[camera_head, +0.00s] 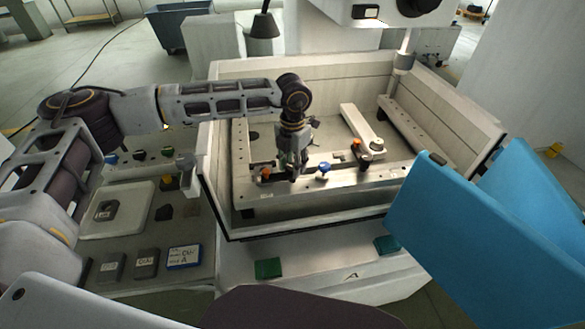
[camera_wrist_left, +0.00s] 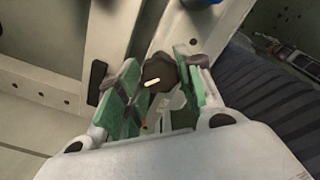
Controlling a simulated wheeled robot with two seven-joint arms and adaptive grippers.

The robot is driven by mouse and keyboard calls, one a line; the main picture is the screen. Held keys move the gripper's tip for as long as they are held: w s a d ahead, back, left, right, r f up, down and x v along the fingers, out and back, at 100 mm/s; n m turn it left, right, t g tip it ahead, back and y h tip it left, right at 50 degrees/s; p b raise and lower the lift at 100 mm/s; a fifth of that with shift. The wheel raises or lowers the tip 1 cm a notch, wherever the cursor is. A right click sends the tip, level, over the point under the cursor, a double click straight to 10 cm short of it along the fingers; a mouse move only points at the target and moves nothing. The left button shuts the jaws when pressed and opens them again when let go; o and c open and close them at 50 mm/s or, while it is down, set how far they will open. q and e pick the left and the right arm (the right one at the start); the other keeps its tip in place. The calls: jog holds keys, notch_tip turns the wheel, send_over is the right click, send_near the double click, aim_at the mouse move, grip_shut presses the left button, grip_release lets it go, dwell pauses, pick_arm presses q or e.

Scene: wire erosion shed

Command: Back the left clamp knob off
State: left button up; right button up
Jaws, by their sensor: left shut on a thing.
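My left gripper (camera_head: 293,172) reaches down into the machine tank, over the front rail of the work frame. Its green-padded fingers (camera_wrist_left: 160,92) are closed around a dark round knob (camera_wrist_left: 160,70) with a pale pointer line on top. In the head view this knob is mostly hidden by the fingers. An orange-topped part (camera_head: 265,173) is just left of the gripper, and a blue knob (camera_head: 323,168) is just right of it. Another dark knob (camera_head: 364,160) stands further right, near an orange piece (camera_head: 356,144). My right gripper is not in view.
A large blue panel (camera_head: 480,225) stands at the right front. To the left, a bench holds a pale tray (camera_head: 130,222), labelled blocks (camera_head: 184,257) and small knobs. Green blocks (camera_head: 268,268) sit before the tank.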

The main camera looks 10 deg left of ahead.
pick_arm(q)
jog(key=n+b, duration=0.3)
jog(key=shift+f, duration=0.1)
jog(key=shift+n+b, duration=0.6)
jog(key=shift+n, duration=0.1)
jog(key=shift+n+b, duration=0.7)
jog(key=shift+n, duration=0.5)
jog(key=shift+n+b, duration=0.3)
jog(key=shift+b, duration=0.1)
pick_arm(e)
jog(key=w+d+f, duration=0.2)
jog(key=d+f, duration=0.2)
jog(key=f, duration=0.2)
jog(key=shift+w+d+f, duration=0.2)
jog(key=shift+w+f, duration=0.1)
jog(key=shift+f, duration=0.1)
pick_arm(q)
jog(key=shift+r, duration=0.2)
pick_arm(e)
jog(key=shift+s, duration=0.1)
